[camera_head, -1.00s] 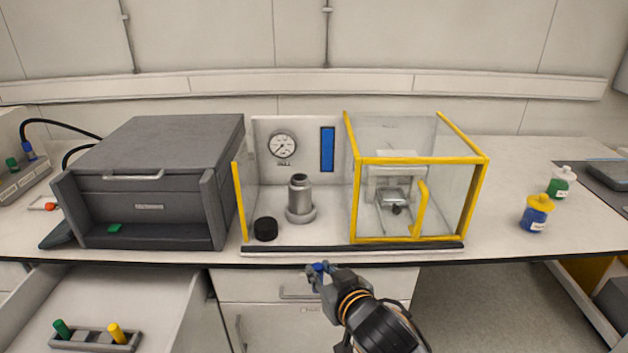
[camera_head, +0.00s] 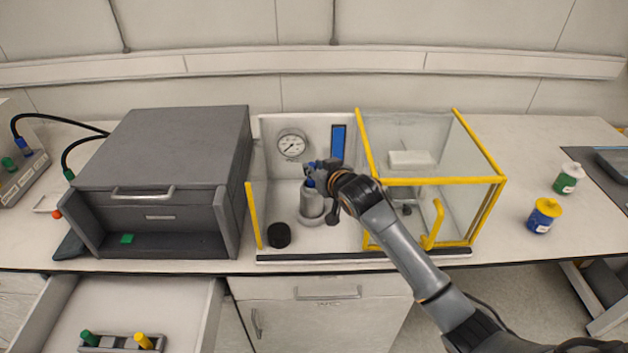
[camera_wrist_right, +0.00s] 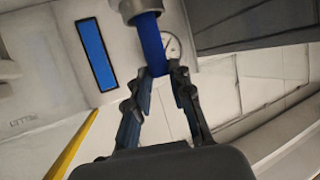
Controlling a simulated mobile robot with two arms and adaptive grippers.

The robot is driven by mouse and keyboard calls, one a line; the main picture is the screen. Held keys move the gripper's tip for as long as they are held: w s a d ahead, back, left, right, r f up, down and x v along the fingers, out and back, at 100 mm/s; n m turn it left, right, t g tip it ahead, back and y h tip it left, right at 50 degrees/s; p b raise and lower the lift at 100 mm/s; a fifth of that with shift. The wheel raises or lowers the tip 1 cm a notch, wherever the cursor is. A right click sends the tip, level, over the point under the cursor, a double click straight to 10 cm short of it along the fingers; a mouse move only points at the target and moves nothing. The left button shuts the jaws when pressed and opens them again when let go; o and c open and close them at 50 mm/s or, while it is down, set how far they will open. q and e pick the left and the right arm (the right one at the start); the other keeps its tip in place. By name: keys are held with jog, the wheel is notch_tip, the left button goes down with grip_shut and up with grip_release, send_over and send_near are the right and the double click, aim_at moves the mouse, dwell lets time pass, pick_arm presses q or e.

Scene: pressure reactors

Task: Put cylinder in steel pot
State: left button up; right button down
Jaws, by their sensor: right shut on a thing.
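The steel pot (camera_head: 311,203) stands upright on its round base in the bay left of the yellow-framed glass box. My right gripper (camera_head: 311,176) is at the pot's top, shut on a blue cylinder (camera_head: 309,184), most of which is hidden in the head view. In the right wrist view, the fingers (camera_wrist_right: 160,78) grip one end of the blue cylinder (camera_wrist_right: 152,45). Its other end meets the pot's mouth (camera_wrist_right: 140,10) at the top edge; I cannot tell how deep it sits. My left gripper is not in view.
A black cap (camera_head: 279,235) lies left of the pot. The yellow-framed glass box (camera_head: 431,182) is close to my right arm. A gauge (camera_head: 291,144) is behind. An open drawer holds a rack (camera_head: 118,345) with green and yellow cylinders. Two bottles stand right.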

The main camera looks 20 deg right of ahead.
aim_at(315, 194)
notch_tip(315, 194, down, 4)
jog(key=shift+w+f+p, duration=0.1)
jog(key=shift+f+p, duration=0.05)
jog(key=shift+p, duration=0.2)
jog(key=shift+f, duration=0.25)
jog(key=shift+f, duration=0.15)
jog(key=c, duration=1.2)
grip_release()
